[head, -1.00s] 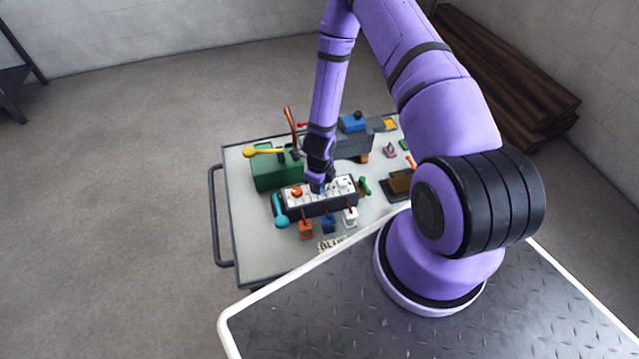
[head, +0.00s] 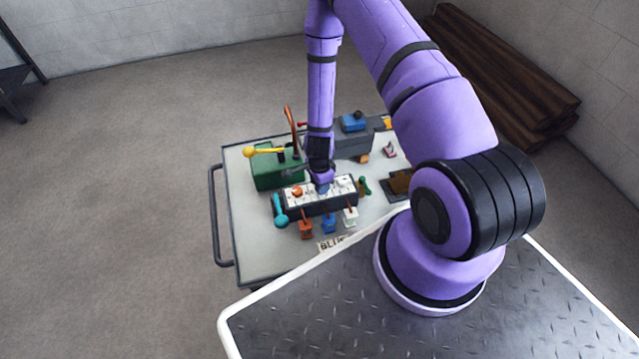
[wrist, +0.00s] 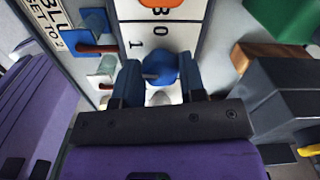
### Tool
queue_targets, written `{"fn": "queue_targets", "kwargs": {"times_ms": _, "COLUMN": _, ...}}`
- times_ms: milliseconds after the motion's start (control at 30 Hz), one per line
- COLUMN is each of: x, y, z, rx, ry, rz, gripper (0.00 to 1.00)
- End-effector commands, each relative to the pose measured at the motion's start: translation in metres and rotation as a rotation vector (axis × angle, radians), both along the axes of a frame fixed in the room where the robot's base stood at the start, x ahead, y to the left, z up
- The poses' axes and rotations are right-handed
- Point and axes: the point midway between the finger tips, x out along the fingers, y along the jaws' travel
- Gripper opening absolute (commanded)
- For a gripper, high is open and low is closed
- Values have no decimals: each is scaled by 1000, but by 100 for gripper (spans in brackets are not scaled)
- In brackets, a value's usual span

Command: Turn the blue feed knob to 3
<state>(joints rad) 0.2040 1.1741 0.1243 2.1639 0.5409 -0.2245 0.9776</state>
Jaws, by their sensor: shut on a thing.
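The blue feed knob (wrist: 160,66) sits on a white dial plate (wrist: 186,35) with the figures 0 and 1 showing beside it. A small mark on the knob's face points toward the left in the wrist view. My gripper (wrist: 160,78) is shut on the knob, one blue finger on each side. In the head view my gripper (head: 321,189) reaches down onto the middle of the dial panel (head: 292,203) and largely hides the knob. The dial's other figures are hidden or out of view.
An orange knob (head: 297,191) and a white knob (head: 344,182) flank my gripper. Orange, blue and white levers (head: 328,224) stand in front of the panel, with a teal lever (head: 280,217) at its left. A green box (head: 272,176) stands behind.

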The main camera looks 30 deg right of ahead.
Motion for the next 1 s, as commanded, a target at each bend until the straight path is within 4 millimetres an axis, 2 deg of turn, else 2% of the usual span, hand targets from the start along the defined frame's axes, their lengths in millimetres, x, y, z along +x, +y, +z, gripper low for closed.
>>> {"fn": "queue_targets", "kwargs": {"times_ms": 1000, "x": 0, "y": -1, "z": 0, "rx": -3, "ry": -3, "rz": 965, "gripper": 14}}
